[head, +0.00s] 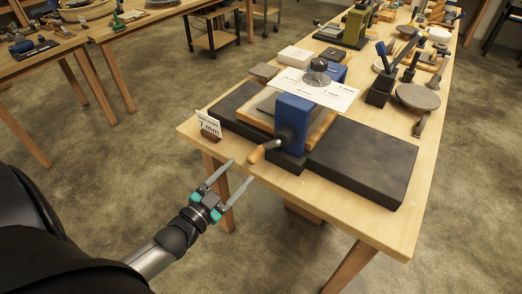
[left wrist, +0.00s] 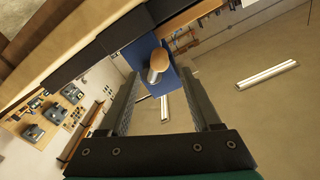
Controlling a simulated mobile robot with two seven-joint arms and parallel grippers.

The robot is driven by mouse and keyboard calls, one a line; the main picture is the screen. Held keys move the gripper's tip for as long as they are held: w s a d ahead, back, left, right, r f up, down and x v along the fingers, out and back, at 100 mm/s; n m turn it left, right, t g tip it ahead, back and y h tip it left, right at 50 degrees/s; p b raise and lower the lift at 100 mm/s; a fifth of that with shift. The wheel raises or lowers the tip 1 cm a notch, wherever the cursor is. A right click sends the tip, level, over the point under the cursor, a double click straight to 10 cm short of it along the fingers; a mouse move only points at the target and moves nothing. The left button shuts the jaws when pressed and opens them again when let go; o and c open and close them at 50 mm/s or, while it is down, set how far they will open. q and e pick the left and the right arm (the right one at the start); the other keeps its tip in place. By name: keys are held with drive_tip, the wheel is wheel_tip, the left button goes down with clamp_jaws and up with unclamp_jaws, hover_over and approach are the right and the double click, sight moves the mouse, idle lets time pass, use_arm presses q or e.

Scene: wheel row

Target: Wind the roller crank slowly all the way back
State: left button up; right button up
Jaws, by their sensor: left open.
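The roller machine is a blue upright housing (head: 294,122) on a dark base at the near end of a wooden table. Its crank has a wooden handle (head: 264,151) that sticks out at the front left of the housing. My left gripper (head: 238,174) is open and empty, in front of the table edge, below and left of the handle and apart from it. In the left wrist view the wooden handle (left wrist: 158,63) shows beyond the open fingers, in front of the blue housing (left wrist: 165,80). My right gripper is not in view.
A small "7 mm" sign (head: 209,125) stands left of the machine. Dark flat slabs (head: 362,162) flank the housing. A printed sheet (head: 318,88) lies behind it. Tools and a round disc (head: 418,97) are further back.

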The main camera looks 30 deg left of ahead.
sight(260, 149)
use_arm(q)
drive_tip(key=w, duration=0.3)
drive_tip(key=w+b, duration=0.1)
drive_tip(key=w, duration=0.6)
drive_tip(key=shift+w+d+b, duration=0.3)
drive_tip(key=shift+d+b, duration=0.1)
clamp_jaws()
idle(0.9)
